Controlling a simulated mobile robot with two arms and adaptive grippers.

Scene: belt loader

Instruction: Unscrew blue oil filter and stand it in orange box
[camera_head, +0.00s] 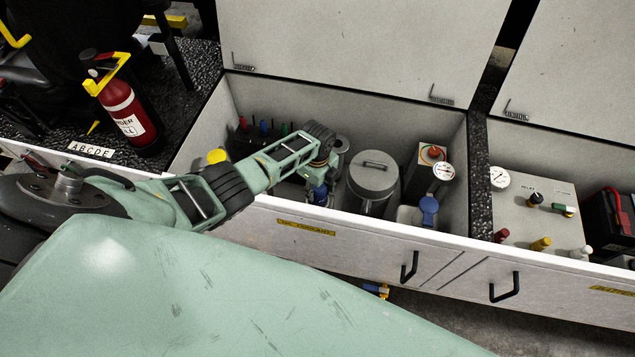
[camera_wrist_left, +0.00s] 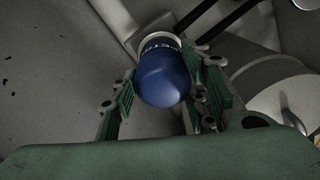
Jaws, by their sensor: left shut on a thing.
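The blue oil filter (camera_wrist_left: 163,78) is a rounded blue cylinder with white lettering, seen end-on in the left wrist view. Its far end meets a pale collar (camera_wrist_left: 158,42); I cannot tell whether it is still threaded there. My left gripper (camera_wrist_left: 166,88) is shut on the filter, with a green ribbed finger on each side. In the head view my left gripper (camera_head: 320,185) reaches down into the open compartment, and a bit of blue shows at its fingers. No orange box shows in either view. My right gripper is not in view.
The open white compartment (camera_head: 287,214) also holds a grey lidded canister (camera_head: 373,174), a gauge (camera_head: 444,171) and a blue-capped part (camera_head: 428,208), right of my gripper. Its lid (camera_head: 360,45) is raised behind. A red fire extinguisher (camera_head: 128,112) stands at the left.

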